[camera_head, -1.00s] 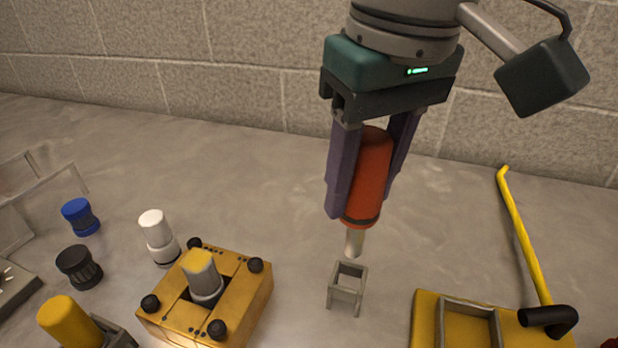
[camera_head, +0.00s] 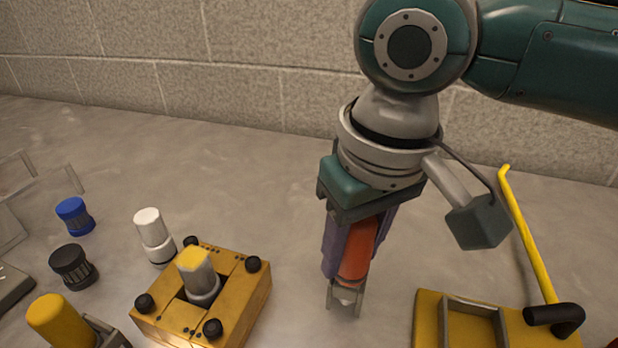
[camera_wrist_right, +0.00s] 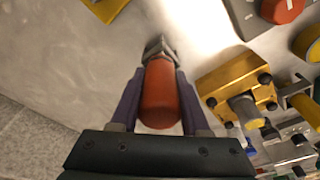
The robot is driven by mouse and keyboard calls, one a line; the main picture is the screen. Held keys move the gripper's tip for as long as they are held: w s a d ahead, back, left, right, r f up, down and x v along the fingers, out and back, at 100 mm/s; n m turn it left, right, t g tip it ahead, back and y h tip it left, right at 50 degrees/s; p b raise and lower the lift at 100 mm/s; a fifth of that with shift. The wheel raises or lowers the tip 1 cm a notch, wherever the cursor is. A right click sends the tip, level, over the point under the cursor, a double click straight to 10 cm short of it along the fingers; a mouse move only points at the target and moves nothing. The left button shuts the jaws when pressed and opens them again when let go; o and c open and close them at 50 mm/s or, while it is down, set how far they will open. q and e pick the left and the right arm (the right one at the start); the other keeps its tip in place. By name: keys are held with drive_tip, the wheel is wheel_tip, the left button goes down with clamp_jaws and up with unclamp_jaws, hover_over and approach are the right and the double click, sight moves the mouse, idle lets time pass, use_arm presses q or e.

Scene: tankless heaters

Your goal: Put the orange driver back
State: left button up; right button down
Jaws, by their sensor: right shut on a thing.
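My right gripper (camera_head: 346,262) is shut on the red-orange handle of the driver (camera_head: 357,252), which it holds close to upright with a slight tilt. The driver's lower end is at the small grey square holder (camera_head: 345,298) on the table, and its shaft is hidden from view there. In the right wrist view the handle of the driver (camera_wrist_right: 159,95) sits between the two purple fingers, with the grey holder (camera_wrist_right: 157,47) just beyond its end. I cannot tell how deep the shaft sits. My left gripper is not in view.
A gold block (camera_head: 215,310) with black knobs and a yellow-topped grey post stands left of the holder. White (camera_head: 153,236), blue (camera_head: 75,214) and black (camera_head: 73,266) cylinders stand further left. A yellow fixture (camera_head: 430,318) with a long lever (camera_head: 526,236) is at right. The table behind is clear.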

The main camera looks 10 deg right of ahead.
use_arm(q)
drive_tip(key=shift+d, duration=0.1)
use_arm(e)
drive_tip(key=shift+c, duration=1.9)
unclamp_jaws()
use_arm(q)
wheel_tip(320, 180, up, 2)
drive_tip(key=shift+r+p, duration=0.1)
drive_tip(key=shift+p, duration=0.95)
use_arm(e)
drive_tip(key=r, duration=0.4)
drive_tip(key=s+r, duration=0.1)
drive_tip(key=r, duration=0.7)
drive_tip(key=shift+s+d, duration=0.2)
drive_tip(key=shift+s, duration=0.2)
